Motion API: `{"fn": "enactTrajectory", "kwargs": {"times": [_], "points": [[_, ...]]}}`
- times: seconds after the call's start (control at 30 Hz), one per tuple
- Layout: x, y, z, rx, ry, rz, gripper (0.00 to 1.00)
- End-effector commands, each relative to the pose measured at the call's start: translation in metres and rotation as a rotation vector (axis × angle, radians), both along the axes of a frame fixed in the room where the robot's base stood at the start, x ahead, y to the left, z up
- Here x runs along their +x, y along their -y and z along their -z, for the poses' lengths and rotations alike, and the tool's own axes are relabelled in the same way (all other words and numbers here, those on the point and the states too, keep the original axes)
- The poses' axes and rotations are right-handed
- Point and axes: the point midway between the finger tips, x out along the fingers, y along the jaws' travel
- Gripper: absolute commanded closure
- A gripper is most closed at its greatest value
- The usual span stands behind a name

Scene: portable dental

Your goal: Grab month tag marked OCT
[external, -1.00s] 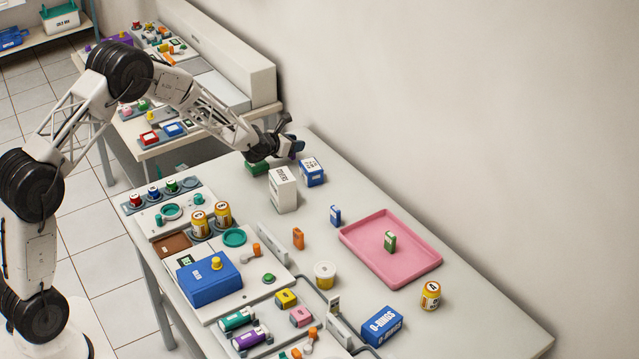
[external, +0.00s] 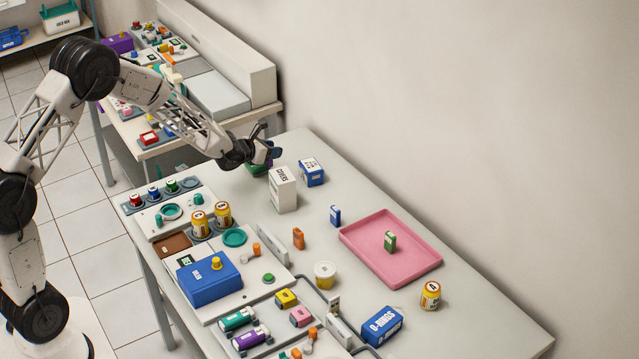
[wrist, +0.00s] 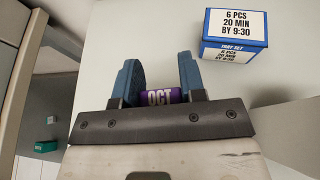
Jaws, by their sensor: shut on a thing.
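The purple month tag marked OCT (wrist: 160,97) sits between the two blue fingers of my gripper (wrist: 158,72) in the wrist view, its white letters facing the camera. My gripper is shut on it. In the external view my gripper (external: 271,153) is over the far end of the white table, above a green item (external: 255,169). The tag is mostly hidden there. I cannot tell from these views exactly how high the tag is above the table.
A white box (external: 283,190) and a blue box with a white label (external: 312,172) stand near my gripper; the blue box also shows in the wrist view (wrist: 235,32). A pink tray (external: 425,273) holds a green tag (external: 390,242). A blue tag (external: 335,215) and an orange tag (external: 298,238) stand nearby.

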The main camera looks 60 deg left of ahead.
Motion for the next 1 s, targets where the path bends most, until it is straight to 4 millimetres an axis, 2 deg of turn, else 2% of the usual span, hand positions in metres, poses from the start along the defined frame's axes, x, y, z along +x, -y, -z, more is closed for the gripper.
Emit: {"fn": "enactTrajectory", "kwargs": {"times": [0.1, 0.4, 0.6, 1.0], "points": [[-0.016, 0.005, -0.001, -0.001, 0.000, 0.000, 0.85], [-0.041, 0.012, -0.004, -0.001, 0.000, 0.000, 0.85], [-0.048, 0.014, -0.004, -0.001, -0.001, 0.000, 0.85], [-0.049, 0.014, -0.004, -0.001, -0.001, 0.000, 0.85]]}}
